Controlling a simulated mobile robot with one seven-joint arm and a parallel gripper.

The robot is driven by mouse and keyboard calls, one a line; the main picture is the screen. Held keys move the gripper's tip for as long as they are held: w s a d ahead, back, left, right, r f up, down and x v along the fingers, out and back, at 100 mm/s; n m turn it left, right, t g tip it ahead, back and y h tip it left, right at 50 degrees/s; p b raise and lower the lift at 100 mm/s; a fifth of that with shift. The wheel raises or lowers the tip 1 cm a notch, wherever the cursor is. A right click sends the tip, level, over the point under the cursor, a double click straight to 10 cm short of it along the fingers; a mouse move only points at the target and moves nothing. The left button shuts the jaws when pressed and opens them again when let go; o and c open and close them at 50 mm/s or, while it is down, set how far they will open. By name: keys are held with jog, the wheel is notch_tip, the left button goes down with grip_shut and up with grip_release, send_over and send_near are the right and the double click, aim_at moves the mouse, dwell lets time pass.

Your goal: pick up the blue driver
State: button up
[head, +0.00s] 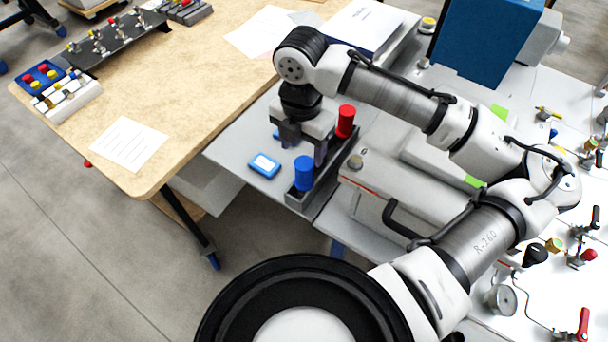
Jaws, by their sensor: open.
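The blue driver (304,173) stands upright with its blue handle up, at the near end of a dark grey rack (324,187). A red driver (346,120) stands at the rack's far end. My gripper (301,150) points down over the rack, between the two handles in the picture and just behind the blue one. Its jaws are open, and I see nothing held in them. The middle part of the rack is partly hidden by my gripper. Whether a finger touches the blue handle cannot be told from this view.
A small blue box with a pale face (264,165) lies left of the rack on the grey tabletop (235,150). A pale machine with a black handle (400,205) stands close on the right. A wooden table (190,110) with papers and fittings is at the left.

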aim_at(304, 163)
jog(key=shift+w+d+f+b, duration=0.1)
jog(key=shift+f+b, duration=1.35)
jog(key=shift+f, duration=0.3)
jog(key=shift+w+d+f+b, duration=0.1)
jog(key=shift+f+b, duration=1.3)
jog(key=shift+f, duration=0.35)
jog(key=shift+r, duration=0.1)
jog(key=shift+c, duration=0.3)
grip_shut()
jog(key=shift+r, duration=0.1)
